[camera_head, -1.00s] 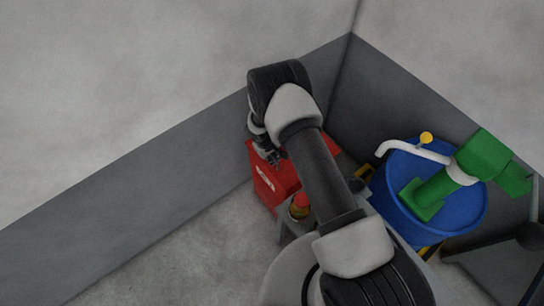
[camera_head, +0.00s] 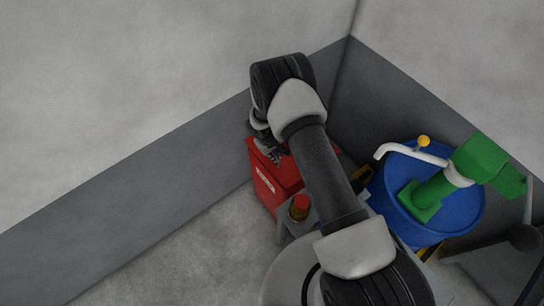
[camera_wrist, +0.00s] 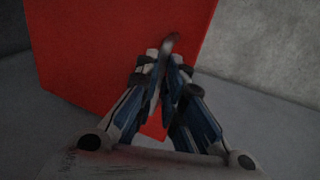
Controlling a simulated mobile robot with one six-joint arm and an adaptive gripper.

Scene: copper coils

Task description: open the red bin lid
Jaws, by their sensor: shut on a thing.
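The red bin (camera_head: 285,174) stands on the floor against the wall, partly hidden behind my arm. It has a white label on its side. My gripper (camera_head: 275,154) is at the upper part of the bin, with its fingers partly hidden in the head view. In the wrist view, the red surface of the bin (camera_wrist: 100,50) fills much of the picture. My gripper (camera_wrist: 167,65) is shut there on a thin grey handle (camera_wrist: 172,42) in front of the red surface. The lid's edge is hidden, so I cannot tell whether it is raised.
A blue drum (camera_head: 461,216) with a green pump (camera_head: 438,188) and a white spout stands to the right. Grey walls meet in the corner behind. Bare floor (camera_head: 190,250) lies to the left.

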